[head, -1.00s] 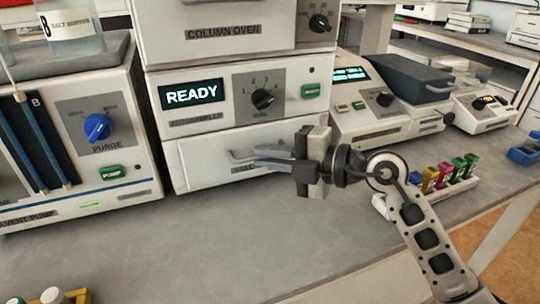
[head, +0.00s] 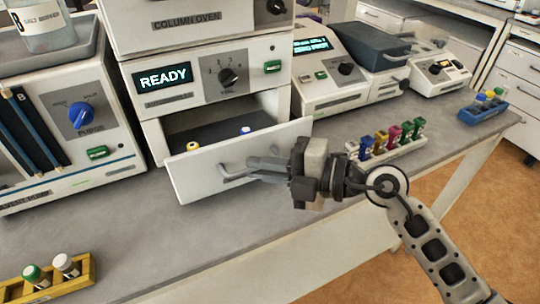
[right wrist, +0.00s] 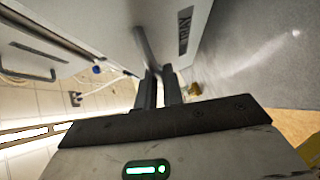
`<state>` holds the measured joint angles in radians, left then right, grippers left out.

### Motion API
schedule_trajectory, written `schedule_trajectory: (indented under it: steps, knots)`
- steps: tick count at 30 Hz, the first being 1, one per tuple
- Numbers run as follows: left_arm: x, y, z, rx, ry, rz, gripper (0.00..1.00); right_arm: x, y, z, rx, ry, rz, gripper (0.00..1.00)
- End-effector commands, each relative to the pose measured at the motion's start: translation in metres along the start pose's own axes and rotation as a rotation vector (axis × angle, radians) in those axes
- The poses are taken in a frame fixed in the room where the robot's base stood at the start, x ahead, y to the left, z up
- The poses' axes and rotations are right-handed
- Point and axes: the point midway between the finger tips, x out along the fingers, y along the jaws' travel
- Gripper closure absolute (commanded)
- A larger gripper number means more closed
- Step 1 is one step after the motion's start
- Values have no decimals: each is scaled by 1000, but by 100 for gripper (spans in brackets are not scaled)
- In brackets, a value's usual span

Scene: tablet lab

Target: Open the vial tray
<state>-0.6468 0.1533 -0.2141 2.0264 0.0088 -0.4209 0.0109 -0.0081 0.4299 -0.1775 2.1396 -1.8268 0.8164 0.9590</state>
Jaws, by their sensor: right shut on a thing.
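The vial tray (head: 232,157) is a white drawer low in the autosampler (head: 212,80), pulled well out over the bench. Inside it I see a yellow-capped vial (head: 193,146) and a blue-capped one (head: 246,130). Its bar handle (head: 234,174) is on the front panel. My right gripper (head: 254,167) is shut on that handle. In the right wrist view the two fingers (right wrist: 160,88) close around the handle bar (right wrist: 147,48). My left gripper is in neither view.
A yellow rack (head: 45,287) with two vials stands at the front left. A white rack of coloured vials (head: 390,141) is right of my gripper, and a blue rack (head: 484,110) farther right. The bench in front of the drawer is clear.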

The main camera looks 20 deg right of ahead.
Motion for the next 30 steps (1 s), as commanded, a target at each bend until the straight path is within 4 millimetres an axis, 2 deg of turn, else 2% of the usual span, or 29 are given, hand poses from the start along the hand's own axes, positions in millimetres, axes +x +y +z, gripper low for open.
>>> schedule_trajectory:
  steps: [3, 4, 6, 18, 22, 26, 30]
  knots:
    - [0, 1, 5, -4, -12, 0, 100, 0, -1, 0, 0, -2, -1, 100]
    - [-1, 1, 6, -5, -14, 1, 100, -1, -1, 0, 0, -2, -1, 83]
    - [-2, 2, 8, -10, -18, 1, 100, -1, -1, 1, 1, -3, -1, 69]
    - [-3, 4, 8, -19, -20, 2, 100, -2, 0, 0, 1, -3, 0, 69]
    - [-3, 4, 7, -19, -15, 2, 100, -7, -1, 1, 1, -4, -1, 69]
    - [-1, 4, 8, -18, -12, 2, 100, -25, -3, 1, 1, -4, -4, 69]
    - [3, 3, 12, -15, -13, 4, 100, -57, -5, 0, -1, -4, -8, 69]
